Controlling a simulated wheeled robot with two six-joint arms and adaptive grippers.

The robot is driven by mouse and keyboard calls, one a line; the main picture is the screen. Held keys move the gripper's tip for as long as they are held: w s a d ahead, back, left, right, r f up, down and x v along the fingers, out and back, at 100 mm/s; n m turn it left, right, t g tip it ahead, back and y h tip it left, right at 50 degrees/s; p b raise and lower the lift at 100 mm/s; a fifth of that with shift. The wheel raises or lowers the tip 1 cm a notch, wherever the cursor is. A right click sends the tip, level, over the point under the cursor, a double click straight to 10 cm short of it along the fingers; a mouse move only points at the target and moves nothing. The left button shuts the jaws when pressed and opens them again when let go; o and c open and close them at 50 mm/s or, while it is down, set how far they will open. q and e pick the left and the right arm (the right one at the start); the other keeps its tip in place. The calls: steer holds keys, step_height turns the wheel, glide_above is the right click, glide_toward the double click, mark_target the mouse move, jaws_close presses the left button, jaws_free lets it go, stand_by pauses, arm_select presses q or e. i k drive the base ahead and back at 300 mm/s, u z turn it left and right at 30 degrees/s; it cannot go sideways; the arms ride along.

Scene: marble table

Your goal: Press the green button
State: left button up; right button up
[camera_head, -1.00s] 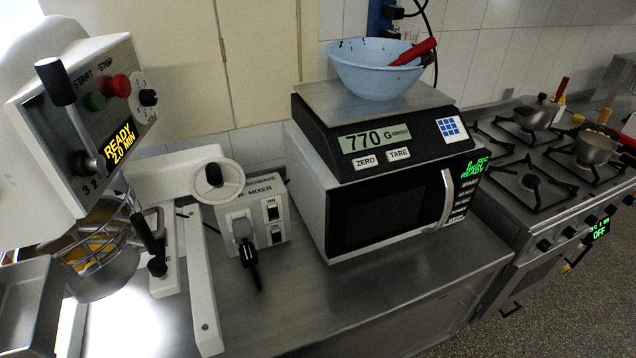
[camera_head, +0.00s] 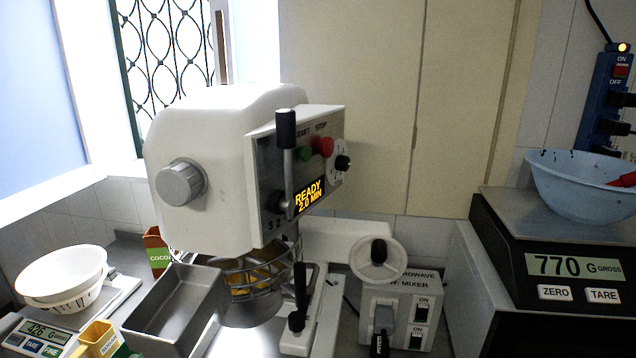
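The green button (camera_head: 305,154) is on the control panel of the white stand mixer (camera_head: 215,140), under the word START. A red button (camera_head: 323,146) sits just right of it, under STOP. The mixer's display (camera_head: 309,195) reads READY 2.0 MIN. A lever with a black grip (camera_head: 285,130) stands in front of the panel, left of the green button. Neither of my grippers is in view.
A grey metal tray (camera_head: 175,308) stands front left of the mixer, beside a scale with white bowls (camera_head: 62,275). A switch box (camera_head: 395,310) is to the right. Farther right, a black scale (camera_head: 545,255) carries a blue bowl (camera_head: 582,185).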

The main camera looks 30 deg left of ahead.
mark_target(305, 152)
steer(key=u, duration=1.15)
